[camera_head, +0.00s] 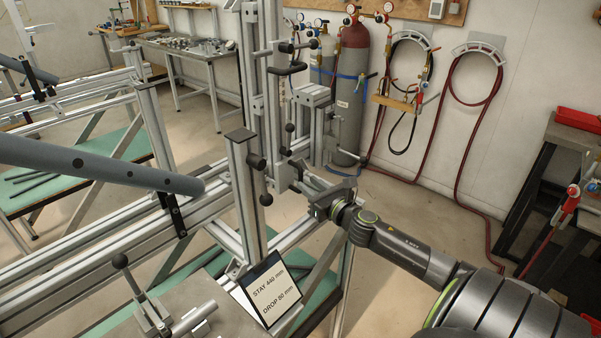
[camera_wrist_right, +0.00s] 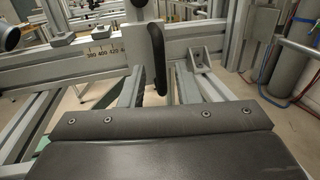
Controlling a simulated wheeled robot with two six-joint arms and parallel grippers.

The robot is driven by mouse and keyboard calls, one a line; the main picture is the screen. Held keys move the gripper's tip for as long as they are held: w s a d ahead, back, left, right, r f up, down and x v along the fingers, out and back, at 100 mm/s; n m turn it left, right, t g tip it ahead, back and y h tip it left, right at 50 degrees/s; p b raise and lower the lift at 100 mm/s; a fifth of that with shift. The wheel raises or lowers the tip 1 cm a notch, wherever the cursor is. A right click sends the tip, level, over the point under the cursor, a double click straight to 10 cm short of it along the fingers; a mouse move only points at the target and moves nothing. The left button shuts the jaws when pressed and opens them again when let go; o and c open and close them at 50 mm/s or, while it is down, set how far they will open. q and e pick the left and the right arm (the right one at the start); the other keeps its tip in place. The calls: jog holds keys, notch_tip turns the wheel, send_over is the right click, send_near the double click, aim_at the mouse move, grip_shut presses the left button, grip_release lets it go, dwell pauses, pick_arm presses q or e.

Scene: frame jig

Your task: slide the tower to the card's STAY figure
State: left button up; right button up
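The tower (camera_head: 243,190) is an upright aluminium post on the long rail, with clamps and dark knobs. The card (camera_head: 268,290) stands tilted at the bench's near edge and reads "STAY 440 mm" and "DROP 80 mm". My right gripper (camera_head: 304,182) is at the tower's right side. In the right wrist view its two fingers (camera_wrist_right: 158,80) are apart, with a black upright handle (camera_wrist_right: 157,52) between them and gaps visible on both sides. A scale (camera_wrist_right: 104,52) on the rail shows 380, 400, 420; the tower's exact reading is unclear. My left gripper is not in view.
A grey tube (camera_head: 100,165) crosses from the left towards the tower. A metal plate with a toggle clamp (camera_head: 140,290) lies at the front. Gas cylinders (camera_head: 352,90) and red hoses stand by the back wall. Open floor lies right of the jig.

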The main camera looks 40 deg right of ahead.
aim_at(300, 178)
jog(key=shift+w+d+p, duration=0.2)
jog(key=shift+w+p, duration=0.7)
jog(key=shift+w, duration=1.5)
jog(key=shift+c, duration=0.4)
grip_shut()
